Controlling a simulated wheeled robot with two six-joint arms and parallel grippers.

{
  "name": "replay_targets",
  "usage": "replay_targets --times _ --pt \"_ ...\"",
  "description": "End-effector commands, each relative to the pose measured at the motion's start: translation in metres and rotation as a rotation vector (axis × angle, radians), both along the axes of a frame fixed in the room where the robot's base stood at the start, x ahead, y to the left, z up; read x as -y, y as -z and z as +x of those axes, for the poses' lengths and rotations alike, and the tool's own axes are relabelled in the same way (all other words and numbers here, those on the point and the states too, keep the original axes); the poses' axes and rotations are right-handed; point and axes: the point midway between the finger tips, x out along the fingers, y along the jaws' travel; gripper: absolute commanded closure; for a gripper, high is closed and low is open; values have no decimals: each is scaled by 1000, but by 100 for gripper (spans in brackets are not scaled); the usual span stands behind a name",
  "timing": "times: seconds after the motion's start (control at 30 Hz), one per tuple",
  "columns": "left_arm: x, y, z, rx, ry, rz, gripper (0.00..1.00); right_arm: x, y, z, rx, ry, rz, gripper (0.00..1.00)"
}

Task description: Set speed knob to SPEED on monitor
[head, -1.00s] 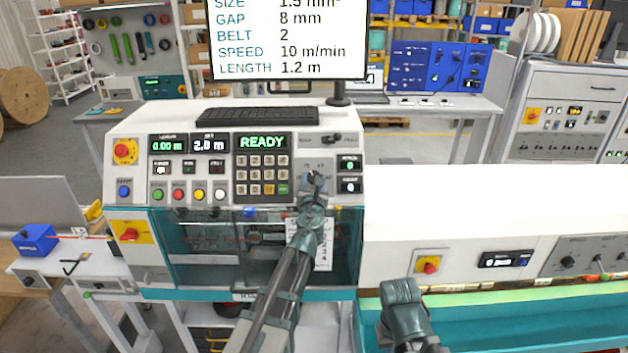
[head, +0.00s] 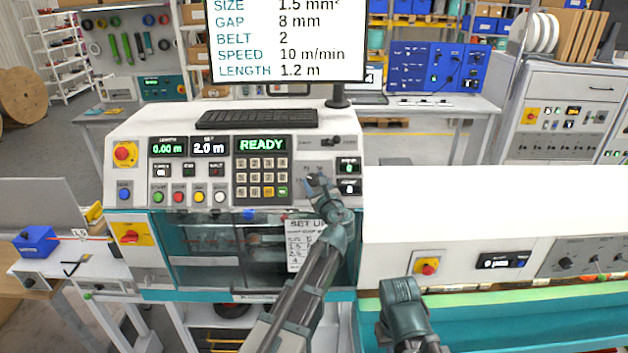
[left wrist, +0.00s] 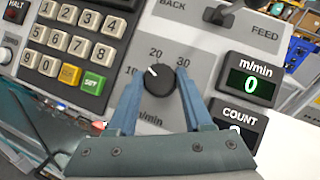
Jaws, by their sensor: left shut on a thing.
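The monitor (head: 290,40) above the console reads SPEED 10 m/min, among other settings. The speed knob (left wrist: 160,78) is a round black dial with a white mark, on the grey panel marked 10, 20, 30 and m/min. Its mark points up-left in the left wrist view, between the 10 and 20 labels. My left gripper (left wrist: 158,95) is shut on the knob, one finger on each side. In the head view, my left gripper (head: 318,188) covers most of the knob area. My right arm shows at the lower right, its fingers not visible.
The m/min display (left wrist: 252,85) right of the knob reads 0, with a COUNT display below it. A keypad (left wrist: 75,45) lies to the left and a FEED/BACK lever (left wrist: 222,14) above. A keyboard (head: 257,118) rests on top of the console.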

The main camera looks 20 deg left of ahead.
Motion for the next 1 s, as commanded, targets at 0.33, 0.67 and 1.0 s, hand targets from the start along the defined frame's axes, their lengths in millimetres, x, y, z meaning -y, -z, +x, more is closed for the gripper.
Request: replay_targets --times 0.33,0.67,1.0 --pt "2 -5 3 65 -163 -219 100 0 -21 0 -1 -2 0 100" --pt "2 -4 3 101 -253 -341 100 0 -32 0 -2 -3 -1 100" --pt "1 -3 3 113 -281 -379 100 0 -35 0 -2 -4 -1 100"
